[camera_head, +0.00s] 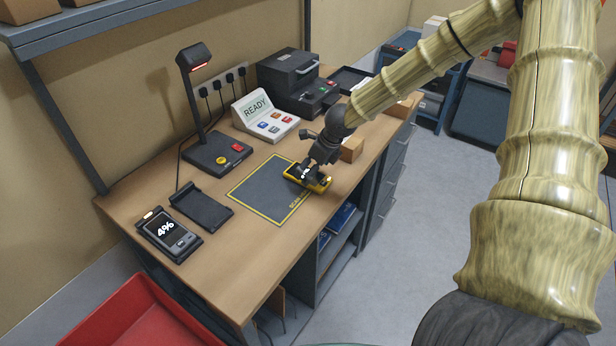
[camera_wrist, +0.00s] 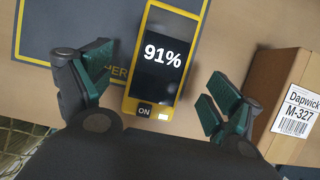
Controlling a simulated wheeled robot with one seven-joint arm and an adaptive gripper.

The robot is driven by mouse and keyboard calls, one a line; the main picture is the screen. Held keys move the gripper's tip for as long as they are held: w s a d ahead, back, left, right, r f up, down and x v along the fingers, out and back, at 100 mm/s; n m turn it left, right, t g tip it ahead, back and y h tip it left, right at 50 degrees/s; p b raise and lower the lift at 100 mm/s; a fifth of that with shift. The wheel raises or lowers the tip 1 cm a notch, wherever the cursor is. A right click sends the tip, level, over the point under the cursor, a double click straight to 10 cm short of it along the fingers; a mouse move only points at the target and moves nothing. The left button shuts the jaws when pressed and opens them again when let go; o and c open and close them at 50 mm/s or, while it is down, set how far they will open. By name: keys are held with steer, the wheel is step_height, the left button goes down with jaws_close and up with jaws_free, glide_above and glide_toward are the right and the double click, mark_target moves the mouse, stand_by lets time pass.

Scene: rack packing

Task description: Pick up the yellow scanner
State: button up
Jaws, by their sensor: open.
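The yellow scanner (camera_head: 318,183) lies on the desk at the right edge of the dark scan mat (camera_head: 262,190). In the wrist view the scanner (camera_wrist: 166,62) lies face up, its screen reading 91%, with an ON label at its near end. My gripper (camera_head: 308,172) is directly above the scanner and partly hides it in the head view. In the wrist view my gripper (camera_wrist: 155,85) is open, with one finger on each side of the scanner and visible gaps between. The scanner is not held.
A small cardboard box (camera_wrist: 291,105) labelled Dapwick M-327 stands to the right of the scanner. A dark scanner showing 4% (camera_head: 167,234), an empty dark cradle (camera_head: 201,208), a lamp stand (camera_head: 217,154) and a READY panel (camera_head: 265,117) are on the desk.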

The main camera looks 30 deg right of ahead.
steer(key=shift+x, duration=1.75)
steer(key=shift+c, duration=0.5)
steer(key=c, duration=1.2)
steer(key=shift+r, duration=0.1)
